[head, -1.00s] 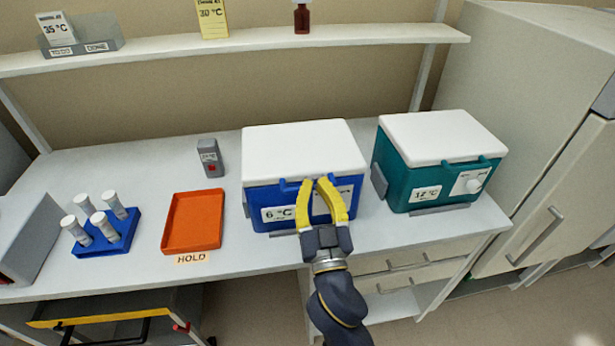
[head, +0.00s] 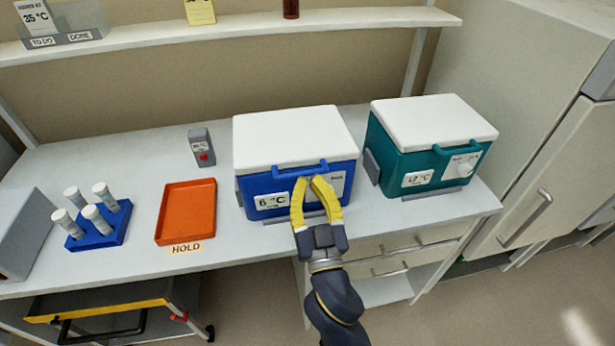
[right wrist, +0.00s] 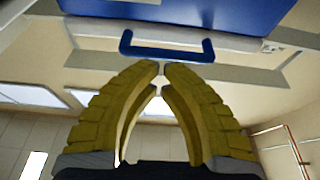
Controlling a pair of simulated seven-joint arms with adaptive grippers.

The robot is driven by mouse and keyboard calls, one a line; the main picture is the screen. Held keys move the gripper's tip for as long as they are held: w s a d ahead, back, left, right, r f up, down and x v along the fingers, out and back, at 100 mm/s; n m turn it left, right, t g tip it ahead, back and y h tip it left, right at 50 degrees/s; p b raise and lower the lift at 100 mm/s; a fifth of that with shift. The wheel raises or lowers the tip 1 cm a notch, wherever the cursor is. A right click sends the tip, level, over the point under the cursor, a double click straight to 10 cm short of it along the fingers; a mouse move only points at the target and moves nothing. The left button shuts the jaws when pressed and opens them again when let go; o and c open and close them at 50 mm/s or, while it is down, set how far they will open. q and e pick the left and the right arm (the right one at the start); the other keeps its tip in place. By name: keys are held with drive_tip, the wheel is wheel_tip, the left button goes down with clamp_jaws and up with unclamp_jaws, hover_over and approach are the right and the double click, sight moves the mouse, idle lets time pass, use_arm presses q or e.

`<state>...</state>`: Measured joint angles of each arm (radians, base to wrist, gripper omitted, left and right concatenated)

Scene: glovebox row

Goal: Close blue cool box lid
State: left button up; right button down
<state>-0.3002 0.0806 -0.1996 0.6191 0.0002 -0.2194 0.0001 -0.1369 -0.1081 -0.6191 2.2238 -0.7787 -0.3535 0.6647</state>
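The blue cool box (head: 240,183) stands on the bench with its white lid (head: 295,140) lying flat on top and no gap visible along the front. It carries a 6 °C label and a blue handle (head: 300,170) at its front. My right gripper (head: 309,180) is in front of the box, tips just below the handle. In the right wrist view the yellow fingers (right wrist: 166,69) come together at their tips, with nothing held between them, close to the blue handle (right wrist: 165,55) but apparently apart from it. My left gripper is out of view.
A teal cool box (head: 400,165) with its white lid down stands to the right. To the left are a grey device (head: 201,147), an orange HOLD tray (head: 160,228) and a blue rack (head: 115,240) with several white-capped tubes. A shelf (head: 240,38) runs above.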

drive_tip(key=shift+v, duration=2.8)
drive_tip(key=s+d+f+g+h, duration=0.2)
drive_tip(key=d+f+g+h, duration=0.55)
drive_tip(key=d+f, duration=1.1)
drive_tip(key=s+d+f+n+g+h, duration=0.2)
drive_tip(key=s+d+f+g, duration=0.15)
drive_tip(key=s+d, duration=0.35)
drive_tip(key=s+d+f+n+g+h, duration=0.25)
drive_tip(key=s+d+f, duration=0.25)
drive_tip(key=d, duration=0.3)
drive_tip(key=s+a+f+m+g+y, duration=0.1)
drive_tip(key=a+f+y, duration=0.15)
drive_tip(key=f, duration=1.25)
drive_tip(key=s+a+f+g+y, duration=0.1)
drive_tip(key=a+f+g+y, duration=0.15)
drive_tip(key=f, duration=1.25)
drive_tip(key=s+f+m+g, duration=0.2)
drive_tip(key=s+f+m, duration=0.1)
drive_tip(key=s+f, duration=1.8)
drive_tip(key=shift+s+a+g+y, duration=0.15)
drive_tip(key=shift+s+g+y, duration=0.15)
drive_tip(key=shift+s, duration=0.45)
